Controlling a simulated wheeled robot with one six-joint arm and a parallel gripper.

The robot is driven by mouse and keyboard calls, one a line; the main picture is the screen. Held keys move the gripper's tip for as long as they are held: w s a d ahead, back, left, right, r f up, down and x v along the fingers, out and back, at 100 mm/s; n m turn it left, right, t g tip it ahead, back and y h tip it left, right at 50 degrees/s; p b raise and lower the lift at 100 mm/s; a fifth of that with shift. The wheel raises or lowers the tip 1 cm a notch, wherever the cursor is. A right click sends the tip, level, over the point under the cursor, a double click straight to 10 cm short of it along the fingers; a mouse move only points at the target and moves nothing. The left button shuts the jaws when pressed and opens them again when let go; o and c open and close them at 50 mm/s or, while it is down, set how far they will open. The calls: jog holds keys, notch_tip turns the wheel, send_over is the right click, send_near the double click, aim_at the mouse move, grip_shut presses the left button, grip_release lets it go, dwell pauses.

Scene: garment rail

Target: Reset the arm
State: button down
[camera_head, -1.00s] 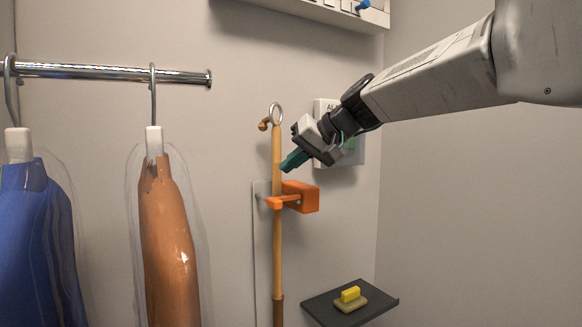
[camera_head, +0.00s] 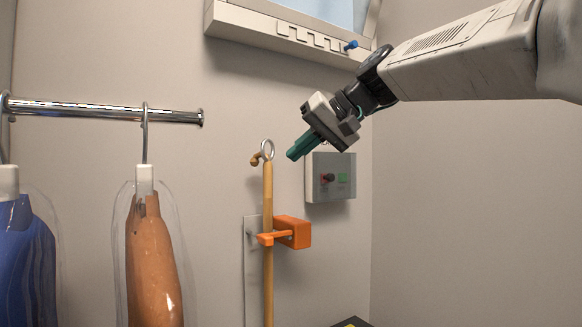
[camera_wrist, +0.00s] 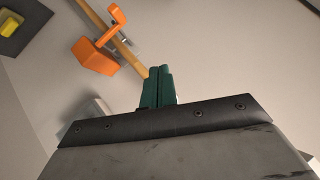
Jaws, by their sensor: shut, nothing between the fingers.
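My gripper (camera_head: 296,152) is at the end of my arm, which reaches in from the upper right in the head view. Its green fingers are together with nothing between them. They point down and left, a little right of the top of the wooden pole. In the wrist view my gripper (camera_wrist: 158,72) shows its two green fingers side by side, touching, with bare wall beyond them.
A wooden pole (camera_head: 267,200) with a ring and hook stands in an orange clamp (camera_head: 293,232). A control box (camera_head: 330,177) is on the wall. Clothes hang from a rail (camera_head: 100,108) at left. A slotted ledge (camera_head: 290,36) is above. The right wall is bare.

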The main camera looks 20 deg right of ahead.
jog(key=shift+s+r, duration=0.25)
jog(key=shift+s, duration=0.05)
jog(key=shift+d, duration=0.1)
jog(key=s+d+f+m+g+h, duration=0.15)
jog(key=s+f, duration=0.25)
jog(key=f, duration=0.4)
jog(key=s+d+f+g+h, duration=0.15)
jog(key=s+f, duration=0.25)
jog(key=f, duration=0.5)
jog(key=s+f+n+g+h, duration=0.1)
jog(key=s+f+g+h, duration=0.2)
jog(key=s+f, duration=1.5)
jog(key=shift+s+d+f+g+h, duration=0.3)
jog(key=shift+s+f+g+h, duration=0.15)
jog(key=shift+s, duration=0.55)
jog(key=shift+n, duration=0.25)
